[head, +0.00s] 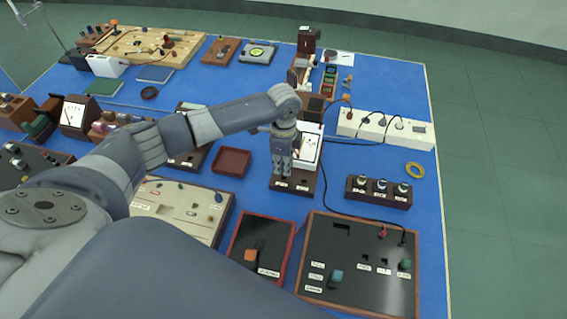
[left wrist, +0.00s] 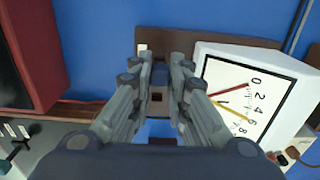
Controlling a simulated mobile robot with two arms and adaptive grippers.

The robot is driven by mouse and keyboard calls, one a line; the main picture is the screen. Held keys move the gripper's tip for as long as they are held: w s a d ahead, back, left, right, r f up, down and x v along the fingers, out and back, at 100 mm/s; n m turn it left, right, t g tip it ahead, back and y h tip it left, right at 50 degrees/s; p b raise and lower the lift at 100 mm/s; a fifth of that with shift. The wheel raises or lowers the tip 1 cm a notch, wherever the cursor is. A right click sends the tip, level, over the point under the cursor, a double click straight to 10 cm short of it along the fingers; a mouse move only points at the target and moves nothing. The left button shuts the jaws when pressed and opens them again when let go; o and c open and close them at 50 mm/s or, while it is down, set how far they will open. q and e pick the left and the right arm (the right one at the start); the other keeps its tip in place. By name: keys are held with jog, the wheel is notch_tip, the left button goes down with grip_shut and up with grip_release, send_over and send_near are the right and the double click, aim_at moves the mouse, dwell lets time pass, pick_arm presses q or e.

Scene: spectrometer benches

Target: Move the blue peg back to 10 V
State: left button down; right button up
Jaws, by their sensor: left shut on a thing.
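My left gripper (head: 283,172) points down over the front of a dark wooden base (head: 311,189) that carries a white-faced meter (head: 308,150). White labels on the base front are too small to read. In the left wrist view the fingers (left wrist: 160,85) are close together above the base (left wrist: 225,42), beside the meter dial (left wrist: 245,97) with its red and yellow hands. My right gripper is not in view.
A red-brown tray (head: 233,150) lies left of the meter. A block with several knobs (head: 352,194) and a white power strip (head: 410,137) stand to the right. Dark panel boxes (head: 350,240) (head: 275,235) stand in front. Cables cross the blue table on the right.

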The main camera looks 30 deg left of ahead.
pick_arm(q)
jog(key=shift+f+b, duration=0.5)
jog(key=shift+f, duration=0.4)
jog(key=shift+f+b, duration=0.5)
jog(key=shift+f, duration=0.45)
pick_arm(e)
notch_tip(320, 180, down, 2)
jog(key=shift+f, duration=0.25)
pick_arm(q)
jog(key=c, duration=1.4)
grip_release()
jog(key=shift+c, duration=0.2)
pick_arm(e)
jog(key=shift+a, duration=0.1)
